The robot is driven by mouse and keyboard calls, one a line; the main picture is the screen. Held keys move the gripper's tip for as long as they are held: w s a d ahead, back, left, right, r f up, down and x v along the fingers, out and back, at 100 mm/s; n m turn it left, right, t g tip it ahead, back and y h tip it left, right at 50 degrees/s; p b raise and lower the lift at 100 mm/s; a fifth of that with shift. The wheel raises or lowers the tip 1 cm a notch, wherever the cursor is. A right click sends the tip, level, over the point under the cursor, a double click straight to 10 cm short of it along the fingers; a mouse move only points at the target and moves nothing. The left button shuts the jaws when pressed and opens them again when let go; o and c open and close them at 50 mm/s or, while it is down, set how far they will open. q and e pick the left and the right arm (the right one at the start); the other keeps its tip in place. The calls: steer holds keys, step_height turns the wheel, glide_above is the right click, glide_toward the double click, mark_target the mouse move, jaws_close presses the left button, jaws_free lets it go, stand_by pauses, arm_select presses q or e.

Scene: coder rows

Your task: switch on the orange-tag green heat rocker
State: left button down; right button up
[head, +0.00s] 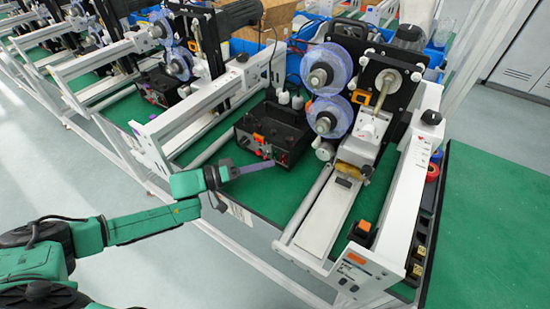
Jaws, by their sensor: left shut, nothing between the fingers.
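A black control box (272,140) sits on the green bench to the left of the nearest coder machine. Its front panel carries an orange part (258,138) and small red controls (282,158). I cannot make out a green rocker on it; the controls are too small to tell apart. My left gripper (271,164) is shut and empty. Its thin purple fingers point right, with the tips just in front of the panel's lower part. I cannot tell whether they touch it. My right gripper is not in view.
The nearest coder machine (325,215), with two blue-purple film reels (328,68), stands right of the box between white rails. An orange-and-black block (362,230) sits at its front right. More machines stand at the back left. A bare green surface (495,220) lies at right.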

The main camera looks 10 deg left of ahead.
arm_select(q)
steer(key=shift+w, duration=0.1)
stand_by(0.7)
steer(key=shift+w+d+f, duration=0.1)
steer(key=shift+w+d, duration=0.05)
steer(key=shift+w, duration=0.15)
steer(key=shift+w+d, duration=0.1)
steer(key=shift+w, duration=0.2)
stand_by(0.7)
steer(key=shift+s+a+r+p, duration=0.2)
steer(key=shift+s+p, duration=0.25)
steer(key=shift+s, duration=0.1)
steer(key=shift+s+a+f, duration=0.1)
steer(key=shift+s, duration=0.1)
